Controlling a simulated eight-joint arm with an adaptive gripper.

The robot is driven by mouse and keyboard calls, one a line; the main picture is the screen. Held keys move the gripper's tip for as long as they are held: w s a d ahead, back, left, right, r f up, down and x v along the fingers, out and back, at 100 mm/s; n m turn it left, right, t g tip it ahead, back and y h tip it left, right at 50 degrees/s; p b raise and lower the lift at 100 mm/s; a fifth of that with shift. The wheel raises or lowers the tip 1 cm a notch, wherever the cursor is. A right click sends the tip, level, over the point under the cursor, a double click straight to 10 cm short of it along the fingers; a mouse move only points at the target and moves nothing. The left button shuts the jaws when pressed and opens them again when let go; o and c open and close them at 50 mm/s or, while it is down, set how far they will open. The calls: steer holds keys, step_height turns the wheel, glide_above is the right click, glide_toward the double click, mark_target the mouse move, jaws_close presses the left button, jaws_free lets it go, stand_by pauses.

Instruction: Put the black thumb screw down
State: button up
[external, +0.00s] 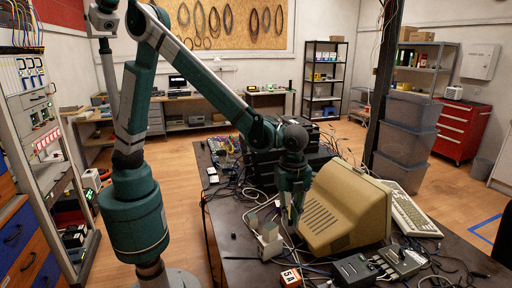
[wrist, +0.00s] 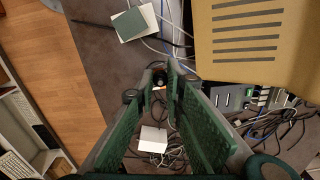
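My gripper (wrist: 162,72) points down over the cluttered dark table, with its green fingers drawn close together at the tips. A small dark thing (wrist: 159,70), which looks like the black thumb screw, sits between the fingertips; its outline is partly hidden by them. In the external view my gripper (external: 291,215) hangs just left of the beige monitor, low over the table, and the screw is too small to make out there. I cannot tell the exact gap between the fingertips and the tabletop.
The beige monitor (external: 340,208) stands close on the right. A pale box (external: 268,241) is just left of my gripper. The table's left part (external: 226,215) is fairly clear.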

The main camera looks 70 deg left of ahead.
steer(key=s+d+f, duration=0.1)
steer(key=s+d, duration=0.1)
steer(key=d, duration=0.6)
glide_above(291, 276)
step_height(291, 276, down, 4)
steer(key=shift+f+p, duration=0.35)
steer(key=shift+f, duration=0.25)
steer(key=shift+f, duration=0.1)
steer(key=shift+f+b, duration=0.4)
steer(key=shift+f, duration=2.65)
steer(key=shift+f, duration=1.85)
steer(key=shift+f+b, duration=0.2)
steer(key=shift+b, duration=0.2)
steer(key=o, duration=0.7)
steer(key=shift+c, duration=0.2)
